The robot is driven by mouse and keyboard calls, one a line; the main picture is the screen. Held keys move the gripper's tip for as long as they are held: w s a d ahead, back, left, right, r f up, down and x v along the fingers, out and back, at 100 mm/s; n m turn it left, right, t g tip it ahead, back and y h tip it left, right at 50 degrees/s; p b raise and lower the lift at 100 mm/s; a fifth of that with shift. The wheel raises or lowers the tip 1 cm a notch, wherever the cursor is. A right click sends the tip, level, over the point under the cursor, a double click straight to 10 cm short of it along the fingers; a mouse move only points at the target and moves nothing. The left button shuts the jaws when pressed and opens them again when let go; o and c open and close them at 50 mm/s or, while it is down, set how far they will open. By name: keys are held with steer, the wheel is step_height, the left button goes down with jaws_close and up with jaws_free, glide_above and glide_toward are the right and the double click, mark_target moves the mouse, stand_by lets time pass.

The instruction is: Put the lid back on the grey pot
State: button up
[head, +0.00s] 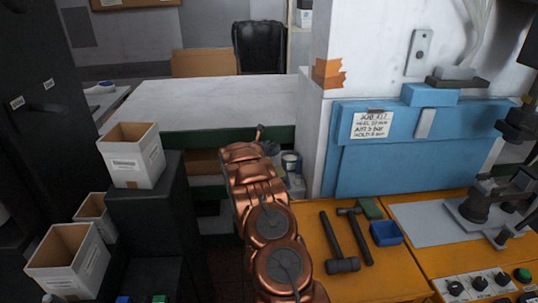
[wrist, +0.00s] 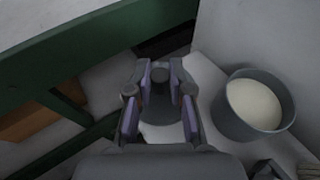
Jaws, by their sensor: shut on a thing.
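The grey pot (wrist: 253,104) stands open on a pale surface, right of my gripper in the wrist view, with cream-coloured contents showing. In the head view the pot (head: 290,161) is small, just right of my arm's far end. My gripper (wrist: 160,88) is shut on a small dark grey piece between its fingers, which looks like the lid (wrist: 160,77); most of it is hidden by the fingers. The lid is apart from the pot, to its left in the wrist view. In the head view my gripper (head: 262,139) is mostly hidden behind my copper arm.
A green beam (wrist: 90,55) edges the white-topped bench (head: 220,105) close to my gripper. A white wall and blue cabinet (head: 420,160) stand to the right. White boxes (head: 133,165) stand left.

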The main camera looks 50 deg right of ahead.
step_height(320, 180, up, 5)
steer(key=shift+r+b, duration=0.1)
steer(key=shift+b, duration=0.6)
steer(key=shift+s+d+f+m+g+h+b, duration=0.15)
steer(key=shift+s+m+g, duration=0.65)
steer(key=shift+s, duration=0.95)
steer(key=shift+s+d+f+m+g+h+b, duration=0.15)
steer(key=shift+s+m+g, duration=0.65)
steer(key=shift+s, duration=0.9)
steer(key=shift+s+d+f+m+g+b, duration=0.15)
steer(key=shift+s+m+g, duration=0.35)
steer(key=shift+s+g, duration=0.9)
steer(key=shift+s+f+t+b, duration=0.25)
steer(key=shift+f+t+b, duration=0.15)
steer(key=shift+f, duration=0.05)
steer(key=shift+f+b, duration=0.7)
steer(key=shift+b, duration=0.35)
steer(key=shift+b, duration=1.5)
steer(key=shift+f+b, duration=0.25)
steer(key=shift+b, duration=1.05)
